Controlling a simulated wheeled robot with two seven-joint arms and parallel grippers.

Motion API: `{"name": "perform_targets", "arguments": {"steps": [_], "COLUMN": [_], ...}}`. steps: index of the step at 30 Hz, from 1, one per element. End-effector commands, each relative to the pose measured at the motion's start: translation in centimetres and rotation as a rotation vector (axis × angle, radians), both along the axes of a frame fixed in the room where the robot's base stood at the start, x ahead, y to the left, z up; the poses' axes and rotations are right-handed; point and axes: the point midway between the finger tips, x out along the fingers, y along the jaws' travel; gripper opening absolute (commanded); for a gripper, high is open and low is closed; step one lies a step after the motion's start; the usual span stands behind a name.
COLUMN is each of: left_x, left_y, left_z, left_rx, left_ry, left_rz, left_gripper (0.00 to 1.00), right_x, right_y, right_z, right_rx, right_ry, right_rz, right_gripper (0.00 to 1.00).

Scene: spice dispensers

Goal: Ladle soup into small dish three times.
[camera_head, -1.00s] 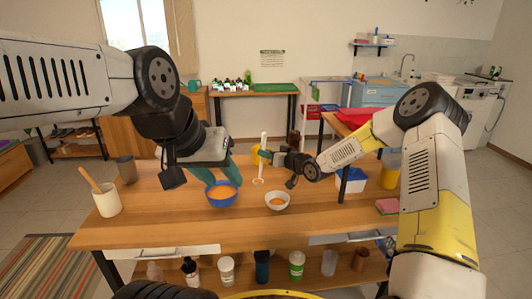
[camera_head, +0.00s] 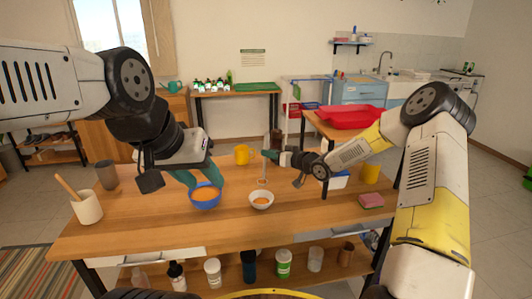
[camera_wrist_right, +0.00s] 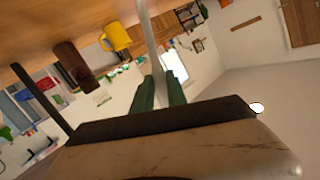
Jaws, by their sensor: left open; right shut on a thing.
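A blue bowl (camera_head: 205,203) of orange soup stands on the wooden table. A small white dish (camera_head: 261,203) to its right has some orange soup in it. My right gripper (camera_head: 268,154) is shut on the ladle (camera_head: 262,181), whose handle is upright and whose head shows at the dish's far rim; I cannot tell its exact height or whether it holds soup. The ladle's pale shaft also shows between the green fingers in the right wrist view (camera_wrist_right: 149,35). My left gripper (camera_head: 200,176) is open, with its green fingers at the blue bowl's far side; contact is unclear.
A yellow mug (camera_head: 241,154) stands behind the bowls. A cream pot with a wooden spoon (camera_head: 88,207) and a grey cup (camera_head: 107,175) stand at the left. A sponge (camera_head: 371,200) and another yellow cup (camera_head: 370,173) are at the right. The front of the table is clear.

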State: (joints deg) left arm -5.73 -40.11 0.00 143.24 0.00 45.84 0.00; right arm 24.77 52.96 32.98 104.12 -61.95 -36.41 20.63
Motion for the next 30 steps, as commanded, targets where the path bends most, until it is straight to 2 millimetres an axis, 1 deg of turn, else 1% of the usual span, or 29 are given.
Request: {"name": "perform_targets", "arguments": {"steps": [3, 5, 22, 23, 24, 30], "left_x": [0.0, 0.0, 0.0, 0.0, 0.0, 0.0], "left_y": [0.0, 0.0, 0.0, 0.0, 0.0, 0.0], "left_z": [0.0, 0.0, 0.0, 0.0, 0.0, 0.0], "left_rx": [0.000, 0.000, 0.000, 0.000, 0.000, 0.000], "left_ry": [0.000, 0.000, 0.000, 0.000, 0.000, 0.000], "left_rz": [0.000, 0.000, 0.000, 0.000, 0.000, 0.000], "left_gripper": [0.42, 0.42, 0.42, 0.42, 0.42, 0.42], "right_x": [0.1, 0.0, 0.0, 0.0, 0.1, 0.4], "right_y": [-1.1, -1.4, -1.2, -1.0, -0.4, 1.1], "right_z": [0.0, -0.1, -4.9, -4.8, -4.4, -4.1], "right_rx": [0.000, 0.000, 0.000, -0.007, -0.044, -0.192], "right_ry": [-0.001, 0.000, 0.002, 0.000, 0.002, 0.033], "right_rz": [-0.002, -0.001, -0.001, 0.000, 0.005, 0.004], "right_gripper": [0.00, 0.00, 0.00, 0.00, 0.00, 0.00]}}
